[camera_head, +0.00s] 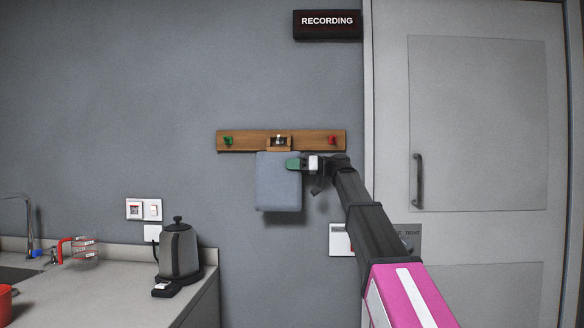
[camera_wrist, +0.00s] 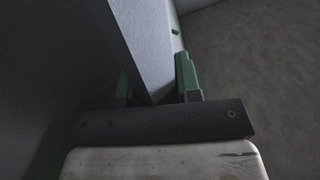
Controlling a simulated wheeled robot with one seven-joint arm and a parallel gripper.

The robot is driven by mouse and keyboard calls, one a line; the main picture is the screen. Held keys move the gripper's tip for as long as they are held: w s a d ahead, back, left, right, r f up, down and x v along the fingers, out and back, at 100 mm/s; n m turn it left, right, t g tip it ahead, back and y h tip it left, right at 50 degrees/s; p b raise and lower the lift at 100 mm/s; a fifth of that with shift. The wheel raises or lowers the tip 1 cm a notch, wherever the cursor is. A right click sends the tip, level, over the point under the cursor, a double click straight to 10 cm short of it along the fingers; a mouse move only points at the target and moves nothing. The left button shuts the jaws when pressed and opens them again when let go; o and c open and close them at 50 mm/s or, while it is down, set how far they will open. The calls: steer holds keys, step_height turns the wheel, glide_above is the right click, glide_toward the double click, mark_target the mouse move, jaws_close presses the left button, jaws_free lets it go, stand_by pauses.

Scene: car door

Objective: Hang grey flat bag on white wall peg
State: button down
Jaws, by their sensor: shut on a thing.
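The grey flat bag (camera_head: 279,185) hangs upright in front of the wall, below the wooden peg rail (camera_head: 250,141). Its small brown handle loop (camera_head: 270,144) overlaps the middle of the rail. The white peg (camera_head: 280,139) shows within the loop opening in the head view; I cannot tell whether the loop bears on it. My gripper (camera_head: 297,164) is shut on the bag's upper right edge. In the wrist view, the green fingers (camera_wrist: 155,82) stand on either side of the grey bag (camera_wrist: 146,40). The wrist view does not show the white peg clearly.
The rail also carries a green peg (camera_head: 228,140) at left and a red peg (camera_head: 332,140) at right. A kettle (camera_head: 178,250) stands on the counter at lower left. A door (camera_head: 475,130) is at right. The wall left of the bag is clear.

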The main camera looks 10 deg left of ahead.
steer(key=c, duration=0.7)
jaws_free()
steer(key=shift+c, duration=0.2)
steer(key=d, duration=1)
steer(key=shift+w+d, duration=0.25)
steer(key=shift+d, duration=0.15)
